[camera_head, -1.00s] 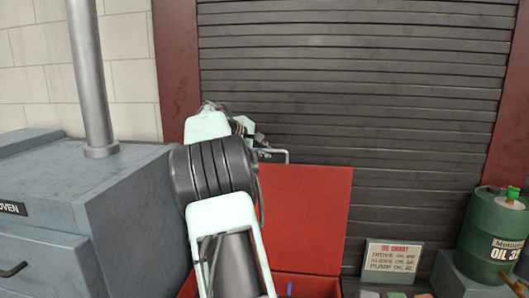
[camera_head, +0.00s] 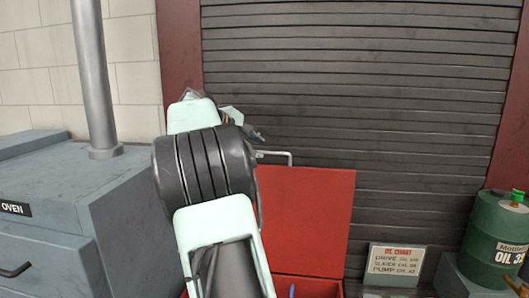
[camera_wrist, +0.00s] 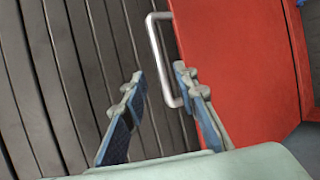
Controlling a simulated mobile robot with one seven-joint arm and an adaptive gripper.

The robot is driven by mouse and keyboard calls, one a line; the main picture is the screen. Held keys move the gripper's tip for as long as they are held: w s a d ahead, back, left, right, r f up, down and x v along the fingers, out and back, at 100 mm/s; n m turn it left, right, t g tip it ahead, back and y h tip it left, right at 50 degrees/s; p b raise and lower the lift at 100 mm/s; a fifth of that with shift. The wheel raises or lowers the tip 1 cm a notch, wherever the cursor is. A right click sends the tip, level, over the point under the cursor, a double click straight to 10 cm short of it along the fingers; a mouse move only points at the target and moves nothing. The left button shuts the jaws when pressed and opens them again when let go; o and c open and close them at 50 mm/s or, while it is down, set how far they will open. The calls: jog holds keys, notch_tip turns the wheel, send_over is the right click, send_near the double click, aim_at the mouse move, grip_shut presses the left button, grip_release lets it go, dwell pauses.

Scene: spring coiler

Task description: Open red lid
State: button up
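The red lid (camera_head: 305,215) stands raised and upright behind the red box (camera_head: 308,287), in front of the shutter. A silver bar handle (camera_head: 275,154) sticks up from the lid's top edge. In the wrist view the lid (camera_wrist: 232,60) fills the right side and its handle (camera_wrist: 160,55) shows along its edge. My gripper (camera_wrist: 154,80) is open, its two blue-grey fingers apart. The lower part of the handle passes close to the right finger; I cannot tell whether they touch. In the head view my arm hides the left part of the lid and box.
A grey oven (camera_head: 125,215) stands close on the left with a vertical pipe (camera_head: 92,80). A dark slatted shutter (camera_head: 400,110) is behind the lid. At right are an oil chart sign (camera_head: 395,261) and a green oil drum (camera_head: 495,235).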

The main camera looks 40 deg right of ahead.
jog(key=v, duration=0.4)
jog(key=shift+s+a+r, duration=0.1)
jog(key=shift+a+r, duration=0.1)
jog(key=shift+a, duration=0.05)
